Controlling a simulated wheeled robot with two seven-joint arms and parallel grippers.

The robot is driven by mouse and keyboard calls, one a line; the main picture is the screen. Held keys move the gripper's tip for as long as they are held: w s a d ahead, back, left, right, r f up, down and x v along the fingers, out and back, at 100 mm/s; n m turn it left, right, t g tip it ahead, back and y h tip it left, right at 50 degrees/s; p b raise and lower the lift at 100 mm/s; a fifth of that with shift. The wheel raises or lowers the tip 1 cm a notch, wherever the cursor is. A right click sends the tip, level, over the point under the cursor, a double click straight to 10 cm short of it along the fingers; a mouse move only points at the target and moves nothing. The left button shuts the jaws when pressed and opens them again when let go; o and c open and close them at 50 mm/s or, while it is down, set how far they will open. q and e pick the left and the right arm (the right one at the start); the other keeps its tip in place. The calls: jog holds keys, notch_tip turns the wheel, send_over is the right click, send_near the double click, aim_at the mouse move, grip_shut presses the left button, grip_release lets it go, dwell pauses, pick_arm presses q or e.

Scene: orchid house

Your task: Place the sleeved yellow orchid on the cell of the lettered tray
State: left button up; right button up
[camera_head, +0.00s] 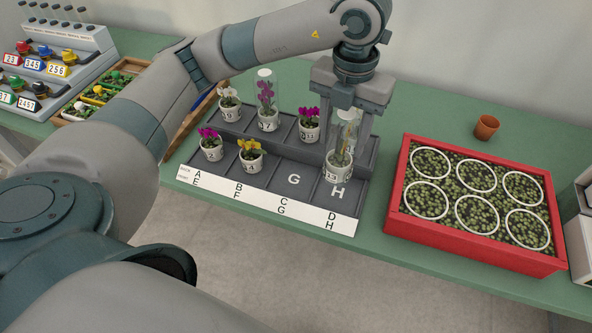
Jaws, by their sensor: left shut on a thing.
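The sleeved orchid in white pot 13 (339,168) stands upright in a clear sleeve, with a yellowish stem or bloom partly hidden by my gripper. My left gripper (346,122) comes down from above and is shut on this sleeved orchid. The lettered tray (315,206) is dark grey, with two rows of cells and a white label strip on its front edge. The pot is over the right end of the tray, just behind the printed H; I cannot tell whether it touches the tray. Cell G is empty. My right gripper is not in view.
The tray also holds white-flowered pot 9 (229,108), sleeved purple pot 7 (267,122), two magenta orchids (308,131) (211,150) and an unsleeved yellow orchid (250,160). A red planter (470,250) and terracotta pot (486,127) stand right. A numbered rack stands far left.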

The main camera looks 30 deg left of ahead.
pick_arm(q)
jog(key=shift+a, duration=0.1)
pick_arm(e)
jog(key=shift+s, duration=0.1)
pick_arm(q)
jog(key=shift+a+f, duration=0.3)
jog(key=shift+a, duration=0.2)
jog(key=a+f+p, duration=0.1)
jog(key=a+f, duration=0.2)
jog(key=a, duration=0.2)
jog(key=w+a+f+p, duration=0.1)
jog(key=a+f, duration=0.2)
jog(key=a, duration=0.2)
jog(key=shift+a+f+p, duration=0.25)
jog(key=shift+a+p, duration=0.1)
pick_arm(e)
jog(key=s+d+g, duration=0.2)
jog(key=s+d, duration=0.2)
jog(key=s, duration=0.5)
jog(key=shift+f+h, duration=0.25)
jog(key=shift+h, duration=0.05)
pick_arm(q)
jog(key=shift+f, duration=0.1)
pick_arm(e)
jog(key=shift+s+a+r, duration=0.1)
